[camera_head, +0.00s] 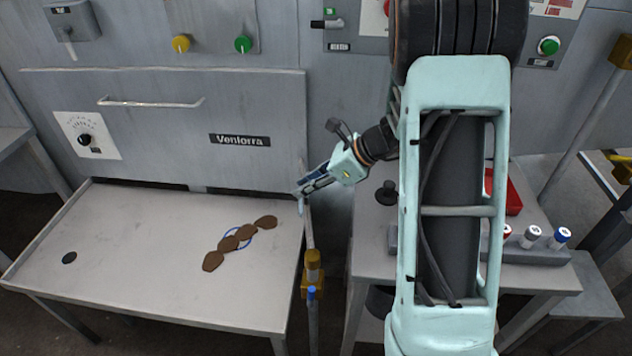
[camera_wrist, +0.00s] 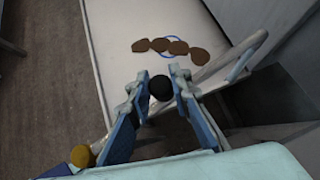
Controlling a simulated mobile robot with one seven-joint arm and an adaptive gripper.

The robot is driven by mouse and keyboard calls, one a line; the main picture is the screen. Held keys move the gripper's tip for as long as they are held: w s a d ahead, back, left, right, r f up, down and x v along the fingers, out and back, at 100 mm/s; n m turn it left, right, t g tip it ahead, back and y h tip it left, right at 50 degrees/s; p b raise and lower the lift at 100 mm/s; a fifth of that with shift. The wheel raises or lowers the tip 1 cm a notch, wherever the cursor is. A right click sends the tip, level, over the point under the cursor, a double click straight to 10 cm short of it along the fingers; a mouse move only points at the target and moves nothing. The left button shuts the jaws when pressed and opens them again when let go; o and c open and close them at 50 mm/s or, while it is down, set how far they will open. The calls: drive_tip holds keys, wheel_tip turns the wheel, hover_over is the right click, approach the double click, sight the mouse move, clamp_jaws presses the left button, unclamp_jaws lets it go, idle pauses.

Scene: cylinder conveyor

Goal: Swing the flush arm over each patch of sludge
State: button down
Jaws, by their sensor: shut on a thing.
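The sludge is several brown patches (camera_head: 229,244) in a slanting row on the grey tray table; they also show in the wrist view (camera_wrist: 178,47). A blue ring (camera_head: 247,239) lies around the middle of the row. The flush arm appears to be the pale pipe (camera_wrist: 232,62) beside the tray's right edge, with a brass-coloured fitting (camera_head: 313,268) on its post. My gripper (camera_head: 304,191) is at the tray's right edge, to the right of the patches. In the wrist view its fingers (camera_wrist: 160,82) are closed around a black ball-shaped knob (camera_wrist: 160,89). The knob's join to the pipe is hidden.
The tray table (camera_head: 140,250) is mostly bare, with a dark drain hole (camera_head: 69,258) at its left. A grey cabinet with a handle (camera_head: 150,103) stands behind it. On the right, a bench carries a rack (camera_head: 540,252) of capped cylinders and a red box (camera_head: 513,197).

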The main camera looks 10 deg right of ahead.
drive_tip(key=shift+s+a+n+g+y+p, duration=0.2)
drive_tip(key=shift+a+n+g+p, duration=0.4)
drive_tip(key=shift+a+n+g, duration=0.65)
drive_tip(key=shift+s+a+n+g+y+p, duration=0.1)
drive_tip(key=shift+a+n+g+y+p, duration=0.45)
drive_tip(key=shift+a, duration=1.15)
drive_tip(key=shift+n+h, duration=0.25)
drive_tip(key=shift+n, duration=0.15)
drive_tip(key=c, duration=1.7)
unclamp_jaws()
drive_tip(key=shift+c, duration=0.2)
drive_tip(key=v, duration=1.2)
drive_tip(key=shift+s, duration=0.2)
